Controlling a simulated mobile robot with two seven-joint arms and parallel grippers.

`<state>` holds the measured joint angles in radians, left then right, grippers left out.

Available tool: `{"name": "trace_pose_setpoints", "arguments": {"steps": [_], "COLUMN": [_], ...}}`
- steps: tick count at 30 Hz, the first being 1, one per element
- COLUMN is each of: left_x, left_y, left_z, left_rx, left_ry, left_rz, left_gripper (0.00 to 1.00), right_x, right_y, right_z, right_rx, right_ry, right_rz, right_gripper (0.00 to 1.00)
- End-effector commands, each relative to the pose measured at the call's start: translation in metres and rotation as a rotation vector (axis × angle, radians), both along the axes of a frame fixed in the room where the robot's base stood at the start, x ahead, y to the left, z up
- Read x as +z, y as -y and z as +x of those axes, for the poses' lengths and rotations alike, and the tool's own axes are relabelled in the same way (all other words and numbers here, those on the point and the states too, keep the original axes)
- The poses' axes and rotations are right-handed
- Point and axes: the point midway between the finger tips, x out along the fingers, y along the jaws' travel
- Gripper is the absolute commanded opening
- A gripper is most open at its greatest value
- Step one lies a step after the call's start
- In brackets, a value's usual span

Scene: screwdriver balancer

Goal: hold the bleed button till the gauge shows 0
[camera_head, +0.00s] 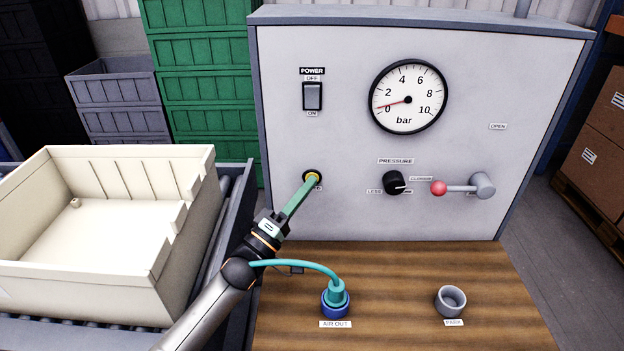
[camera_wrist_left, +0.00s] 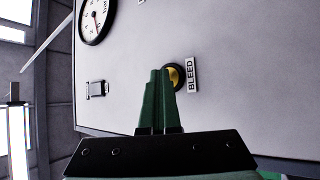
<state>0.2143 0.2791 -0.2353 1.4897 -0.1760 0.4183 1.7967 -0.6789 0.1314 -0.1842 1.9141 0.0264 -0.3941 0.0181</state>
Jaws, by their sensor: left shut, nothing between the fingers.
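The yellow bleed button (camera_head: 314,176) sits in a dark ring low on the left of the grey panel. It also shows in the left wrist view (camera_wrist_left: 174,77), beside its BLEED label (camera_wrist_left: 191,75). My left gripper (camera_head: 310,183) is shut and empty, its green fingertips at the button and covering part of it. In the left wrist view the fingertips (camera_wrist_left: 160,72) overlap the button's left side; I cannot tell how far it is pushed in. The gauge (camera_head: 408,96) has its red needle near the 0 mark, apparently slightly above it. My right gripper is not in view.
The panel carries a power switch (camera_head: 312,97), a black pressure knob (camera_head: 393,183) and a red-tipped lever (camera_head: 460,188). A teal hose (camera_head: 305,265) runs to the AIR OUT fitting (camera_head: 336,297) on the wooden bench. A grey park cup (camera_head: 450,301) and a cream crate (camera_head: 110,297) stand nearby.

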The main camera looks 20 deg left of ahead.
Motion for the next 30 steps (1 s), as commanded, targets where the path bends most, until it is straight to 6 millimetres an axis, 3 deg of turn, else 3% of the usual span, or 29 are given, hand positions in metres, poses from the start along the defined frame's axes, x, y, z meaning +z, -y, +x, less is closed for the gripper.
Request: {"name": "trace_pose_setpoints", "arguments": {"steps": [22,30], "left_x": [0.0,0.001], "left_y": [0.0,0.003], "left_z": [0.0,-0.011], "left_rx": [0.001,0.0], "left_ry": [-0.001,-0.002], "left_rz": [0.0,0.0], "left_gripper": [0.0,0.0], "right_x": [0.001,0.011], "right_y": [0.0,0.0], "right_z": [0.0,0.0], "right_rx": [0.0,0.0], "right_ry": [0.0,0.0], "right_rz": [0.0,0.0], "right_gripper": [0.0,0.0]}}
